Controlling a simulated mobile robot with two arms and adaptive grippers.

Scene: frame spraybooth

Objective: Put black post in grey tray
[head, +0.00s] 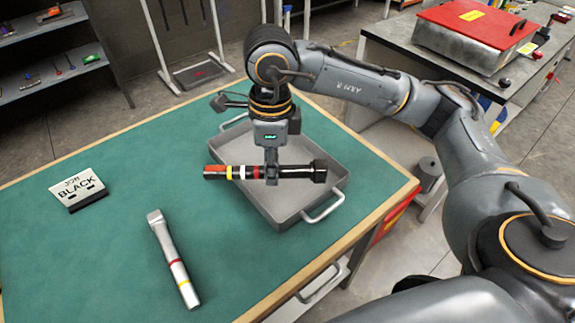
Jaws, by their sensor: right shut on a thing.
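The black post (297,172) is a dark bar with red, yellow and white bands toward its left end. My right gripper (271,178) is shut on it near its middle and holds it level, lying left to right in the view. The grey tray (270,215) stands on the green table below, with a wire handle at each end. The post appears above the tray, its banded end reaching past the tray's left side in the picture. The gap between them is hard to judge. My left gripper is not in view.
A silver post (172,258) with red and yellow bands lies on the green table (110,240) at the front. A small sign reading "JOB BLACK" (78,188) stands at the left. A red-lidded box (475,32) sits on a bench behind my right arm.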

